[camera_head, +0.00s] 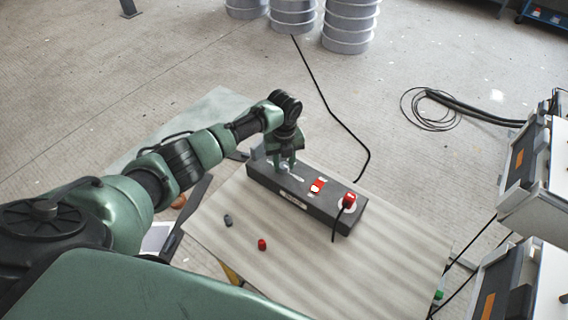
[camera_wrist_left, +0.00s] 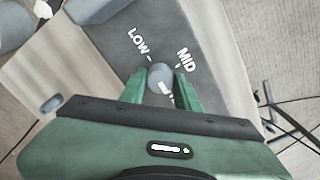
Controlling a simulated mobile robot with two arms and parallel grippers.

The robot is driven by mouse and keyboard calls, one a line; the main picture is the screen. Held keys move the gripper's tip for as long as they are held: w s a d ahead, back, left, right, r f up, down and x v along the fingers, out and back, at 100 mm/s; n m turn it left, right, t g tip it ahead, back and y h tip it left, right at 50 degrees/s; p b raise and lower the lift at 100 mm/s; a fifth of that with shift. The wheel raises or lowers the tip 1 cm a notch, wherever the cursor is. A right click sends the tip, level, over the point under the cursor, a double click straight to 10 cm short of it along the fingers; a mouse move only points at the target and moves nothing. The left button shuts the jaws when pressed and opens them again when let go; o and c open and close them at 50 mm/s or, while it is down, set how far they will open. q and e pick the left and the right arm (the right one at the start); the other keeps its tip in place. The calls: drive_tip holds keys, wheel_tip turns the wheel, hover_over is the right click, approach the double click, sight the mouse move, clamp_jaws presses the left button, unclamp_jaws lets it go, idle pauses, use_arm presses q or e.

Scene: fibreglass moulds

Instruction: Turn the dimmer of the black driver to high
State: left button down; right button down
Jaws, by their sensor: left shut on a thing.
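The black driver (camera_head: 310,205) is a long dark box on the wooden table (camera_head: 215,220). Its top has a red switch (camera_head: 317,186) and a red plug (camera_head: 349,200) at the right end. My left gripper (camera_head: 286,165) comes down over the driver's left part. In the left wrist view the gripper (camera_wrist_left: 161,82) is shut on the round grey dimmer knob (camera_wrist_left: 160,74). White LOW and MID labels stand on the driver top (camera_wrist_left: 150,35) beyond the knob. A white mark shows at the knob's near right side. A HIGH label is not visible. My right gripper is not in view.
A small red piece (camera_head: 262,244) and a small dark piece (camera_head: 228,220) lie on the table in front of the driver. A black cable (camera_head: 335,115) runs across the floor behind the table. Grey drums (camera_head: 350,25) stand far back. White-and-black cases (camera_head: 535,170) are at right.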

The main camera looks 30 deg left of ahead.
sight(284, 165)
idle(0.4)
use_arm(q)
drive_tip(key=c, duration=1)
unclamp_jaws()
drive_tip(key=shift+c, duration=0.2)
wheel_tip(284, 165, up, 8)
drive_tip(key=shift+f+b, duration=0.1)
drive_tip(key=shift+b, duration=0.35)
